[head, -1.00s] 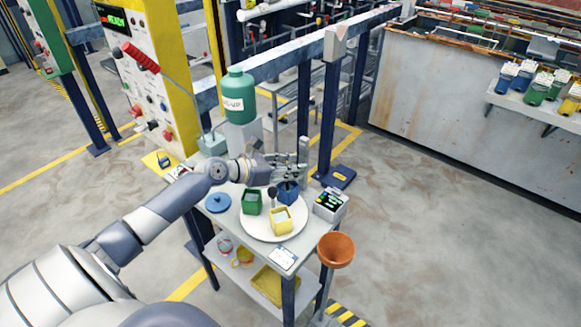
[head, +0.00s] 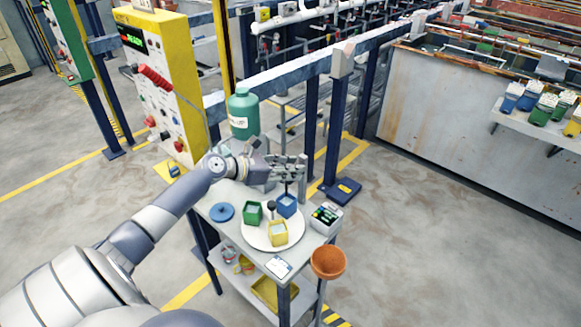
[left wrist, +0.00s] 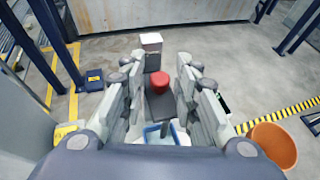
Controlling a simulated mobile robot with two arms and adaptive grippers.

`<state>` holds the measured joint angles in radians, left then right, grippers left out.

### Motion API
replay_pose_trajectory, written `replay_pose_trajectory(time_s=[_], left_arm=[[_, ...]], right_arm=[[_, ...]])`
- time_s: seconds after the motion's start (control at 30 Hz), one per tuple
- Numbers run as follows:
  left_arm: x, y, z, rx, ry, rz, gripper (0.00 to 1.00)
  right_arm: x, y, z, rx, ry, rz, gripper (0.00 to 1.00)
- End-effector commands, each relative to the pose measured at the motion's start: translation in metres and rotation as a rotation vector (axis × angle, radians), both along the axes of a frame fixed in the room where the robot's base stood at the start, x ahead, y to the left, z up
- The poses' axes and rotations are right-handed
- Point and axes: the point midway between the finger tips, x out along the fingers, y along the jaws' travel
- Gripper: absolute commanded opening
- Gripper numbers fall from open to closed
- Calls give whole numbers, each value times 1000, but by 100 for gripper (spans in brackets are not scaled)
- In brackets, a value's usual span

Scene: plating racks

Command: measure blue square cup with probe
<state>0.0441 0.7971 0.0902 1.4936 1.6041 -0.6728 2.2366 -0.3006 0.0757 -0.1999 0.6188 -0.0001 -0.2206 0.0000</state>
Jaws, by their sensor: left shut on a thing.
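The blue square cup (head: 287,207) stands on a round white plate (head: 255,240) on the grey cart, beside a green cup (head: 253,214) and a yellow cup (head: 277,234). My left gripper (head: 290,172) is above the blue cup, shut on the probe (head: 286,187), whose dark thin shaft points down toward the cup. In the left wrist view the probe's red cap (left wrist: 159,80) sits between the fingers, and the blue cup's rim (left wrist: 153,136) shows below. Whether the tip is inside the cup is unclear. My right gripper is out of view.
A meter box (head: 326,220) stands right of the plate. A blue lid (head: 222,212) lies to the left, and a green bottle (head: 243,112) stands behind. A blue post (head: 333,125) rises behind the cart.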

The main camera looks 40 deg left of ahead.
Motion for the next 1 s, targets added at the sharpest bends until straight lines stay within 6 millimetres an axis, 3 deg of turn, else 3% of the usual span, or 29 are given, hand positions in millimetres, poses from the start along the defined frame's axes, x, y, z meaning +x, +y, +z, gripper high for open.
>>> replay_pose_trajectory(time_s=[0.1, 0.4, 0.43, 0.47, 0.83, 1.0], left_arm=[[1, 1, 5, 4, -5, 2, 0], [1, 1, 5, 4, -7, 2, 0], [1, 1, 5, 4, -7, 2, 35], [1, 1, 5, 4, -7, 2, 37], [-1, 2, 4, 2, -3, 2, 37], [-13, 7, 8, 1, -1, 4, 37]], right_arm=[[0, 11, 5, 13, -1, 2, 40], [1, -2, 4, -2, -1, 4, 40], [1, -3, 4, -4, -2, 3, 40], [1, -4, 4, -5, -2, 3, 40], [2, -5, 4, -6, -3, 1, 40], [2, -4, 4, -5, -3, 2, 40]])
